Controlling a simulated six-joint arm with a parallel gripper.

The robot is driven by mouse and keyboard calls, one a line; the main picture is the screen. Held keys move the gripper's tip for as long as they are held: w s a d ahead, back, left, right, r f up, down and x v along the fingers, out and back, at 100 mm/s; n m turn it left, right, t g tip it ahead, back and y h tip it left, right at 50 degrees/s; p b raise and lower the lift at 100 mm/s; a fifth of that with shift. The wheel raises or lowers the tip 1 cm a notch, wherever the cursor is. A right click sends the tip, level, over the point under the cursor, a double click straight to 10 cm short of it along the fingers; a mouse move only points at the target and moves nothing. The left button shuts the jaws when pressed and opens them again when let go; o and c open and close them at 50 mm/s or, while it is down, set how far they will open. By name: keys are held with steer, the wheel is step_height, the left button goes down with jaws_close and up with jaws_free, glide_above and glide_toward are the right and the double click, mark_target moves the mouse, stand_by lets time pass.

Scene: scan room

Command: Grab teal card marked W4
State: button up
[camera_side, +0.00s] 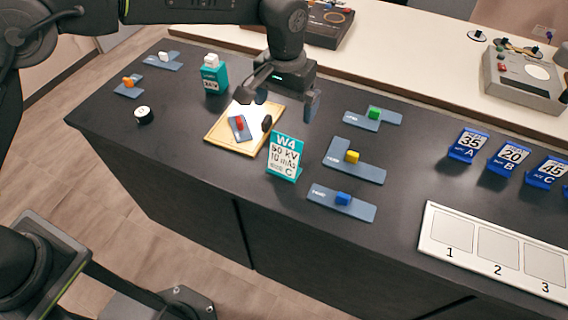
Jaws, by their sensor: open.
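The teal card marked W4 (285,157) stands upright on the dark counter, with its printed white face toward the camera. It reads W4, 50 kV, 10 mAs and C. My gripper (283,105) is open and hangs above and behind the card, over the right edge of a wooden board. Its fingers are apart from the card, and nothing shows between them.
The wooden board (215,136) left of the card bears a grey piece with a red block (239,124). Grey pieces with yellow (352,157), blue (343,198) and green (374,112) blocks lie right. Blue cards (468,146) and a numbered white tray (429,240) stand further right.

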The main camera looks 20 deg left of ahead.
mark_target(286, 140)
step_height(286, 140, down, 8)
steer(key=shift+r, duration=0.1)
steer(key=shift+d+f, duration=0.15)
steer(key=shift+f, duration=2.6)
steer(key=c, duration=1)
steer(key=shift+r, duration=0.15)
